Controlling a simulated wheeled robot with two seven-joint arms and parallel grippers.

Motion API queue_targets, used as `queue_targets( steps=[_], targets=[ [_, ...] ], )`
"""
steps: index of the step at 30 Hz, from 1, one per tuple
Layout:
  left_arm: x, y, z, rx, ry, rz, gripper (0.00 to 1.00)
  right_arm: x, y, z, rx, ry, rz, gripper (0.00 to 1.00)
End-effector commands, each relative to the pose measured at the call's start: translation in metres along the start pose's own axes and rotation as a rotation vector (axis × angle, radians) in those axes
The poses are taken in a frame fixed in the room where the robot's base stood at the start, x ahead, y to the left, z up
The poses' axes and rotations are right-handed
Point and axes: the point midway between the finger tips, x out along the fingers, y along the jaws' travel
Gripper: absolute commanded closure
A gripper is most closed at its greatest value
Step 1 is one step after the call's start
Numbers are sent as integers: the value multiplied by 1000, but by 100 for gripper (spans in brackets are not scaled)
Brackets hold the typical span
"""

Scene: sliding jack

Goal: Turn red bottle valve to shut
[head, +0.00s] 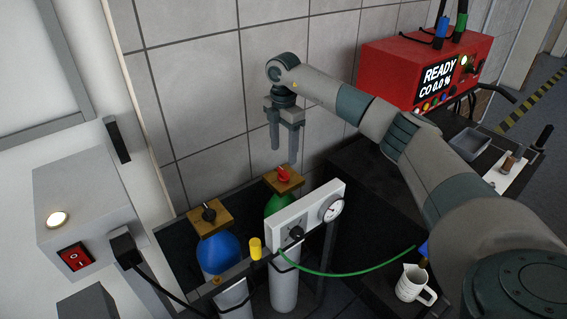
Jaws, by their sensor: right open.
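The red valve (283,175) is a small red handle on a tan block on top of the green-shouldered bottle (275,204). My right gripper (284,157) comes in from the right and points down. Its two fingers are apart and empty, and in the picture their tips are just above the red valve. I cannot tell the exact height gap; no contact shows. A blue bottle (219,253) with a black valve (209,212) on its own tan block stands to the left. My left gripper is not in view.
A white panel with a gauge (331,209) and a black knob stands in front of the green bottle, and a green hose (350,273) runs right. A red box reading READY (412,75) is at back right. A white jug (415,285) stands at lower right.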

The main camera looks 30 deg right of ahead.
Motion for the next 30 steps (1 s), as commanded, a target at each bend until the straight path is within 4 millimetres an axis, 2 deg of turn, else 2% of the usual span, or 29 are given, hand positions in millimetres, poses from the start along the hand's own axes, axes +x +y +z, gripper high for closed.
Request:
queue_targets(
  steps=[7, 12, 15, 24, 30],
  targets=[
    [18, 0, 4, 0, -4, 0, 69, -51, 1, 0, 1, 0, 5, 42],
    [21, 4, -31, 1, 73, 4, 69, -80, 1, 0, 1, 0, 4, 42],
    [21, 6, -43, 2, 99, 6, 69, -92, 1, 0, 1, 0, 3, 42],
    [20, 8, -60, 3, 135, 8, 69, -105, 0, 0, 1, 0, 1, 42],
    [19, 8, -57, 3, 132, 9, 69, -105, 0, 0, 1, 0, 1, 42]
  ],
)
